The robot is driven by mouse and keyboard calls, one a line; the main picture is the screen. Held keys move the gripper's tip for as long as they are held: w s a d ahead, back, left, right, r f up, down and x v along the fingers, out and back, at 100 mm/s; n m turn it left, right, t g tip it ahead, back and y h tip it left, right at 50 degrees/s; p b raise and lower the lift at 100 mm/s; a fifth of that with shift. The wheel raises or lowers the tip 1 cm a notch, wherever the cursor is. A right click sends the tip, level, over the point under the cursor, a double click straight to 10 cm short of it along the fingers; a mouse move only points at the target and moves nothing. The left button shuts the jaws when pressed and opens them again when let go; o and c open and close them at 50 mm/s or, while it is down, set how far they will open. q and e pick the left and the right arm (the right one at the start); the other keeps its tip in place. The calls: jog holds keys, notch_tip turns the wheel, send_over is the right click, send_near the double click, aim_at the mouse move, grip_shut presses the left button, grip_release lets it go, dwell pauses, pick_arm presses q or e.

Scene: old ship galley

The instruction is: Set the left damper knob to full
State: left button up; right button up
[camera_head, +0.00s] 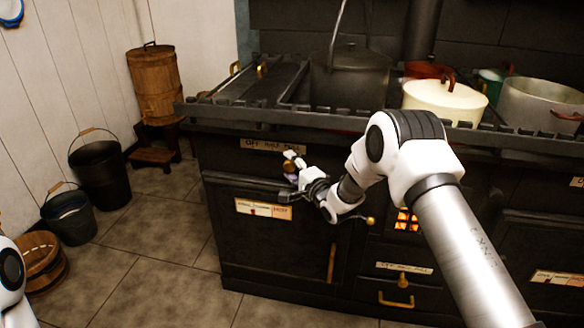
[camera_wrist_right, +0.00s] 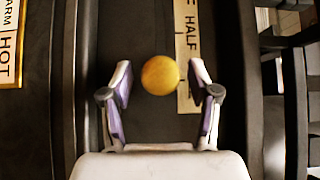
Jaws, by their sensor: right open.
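The left damper knob (camera_wrist_right: 160,75) is a round brass ball in the right wrist view, in front of a dark panel. Beside it is a pale label plate (camera_wrist_right: 187,60) on which HALF can be read; the knob appears near that word. The exact setting is unclear. In the head view the plate (camera_head: 272,146) sits above the left oven door, and my gripper hides the knob. My right gripper (camera_wrist_right: 161,84) is open, with one finger on each side of the knob, apparently without contact. It also shows in the head view (camera_head: 291,165). My left gripper is out of view.
The black stove carries a dark pot (camera_head: 348,78), a cream pot (camera_head: 445,102) and a grey pot (camera_head: 540,105) above a front rail (camera_head: 340,122). The oven door has a label (camera_head: 263,208). Buckets (camera_head: 100,175) stand on the left floor.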

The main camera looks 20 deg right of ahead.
jog(key=s+d, duration=0.2)
jog(key=s, duration=0.9)
jog(key=shift+s+d, duration=0.15)
jog(key=shift+s, duration=0.25)
